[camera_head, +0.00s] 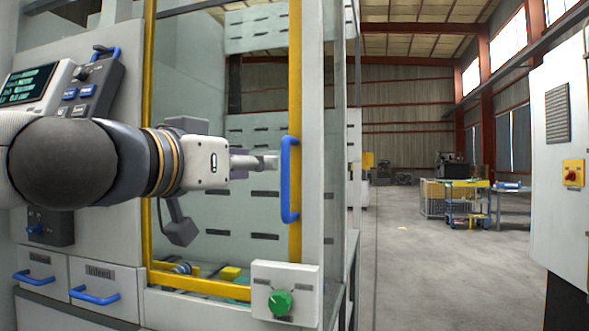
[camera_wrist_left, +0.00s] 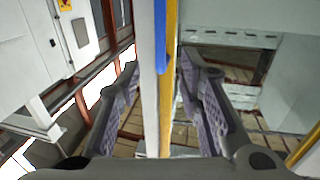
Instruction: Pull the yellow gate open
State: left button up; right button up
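The yellow gate (camera_head: 295,75) is a tall yellow-framed clear panel on the front of the grey machine, and it looks closed. A blue vertical bar handle (camera_head: 285,180) is on its right upright. My left gripper (camera_head: 268,162) reaches in from the left and points right, its tips close to the handle's left side. In the left wrist view my left gripper (camera_wrist_left: 159,70) is open, with one finger on each side of the upright. The blue handle (camera_wrist_left: 160,35) and the gate's yellow edge (camera_wrist_left: 170,95) show between the fingers. Contact cannot be told. My right gripper is not in view.
A control box with a green knob (camera_head: 280,302) sits below the handle. A control panel (camera_head: 92,85) and drawers with blue handles (camera_head: 95,296) are at the left. A grey cabinet (camera_head: 562,150) stands at the far right. The floor (camera_head: 430,275) between is clear.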

aim_at(283, 166)
pick_arm(q)
jog(key=x, duration=1)
jog(key=shift+w+d+f, duration=0.1)
jog(key=shift+w+f, duration=0.1)
grip_shut()
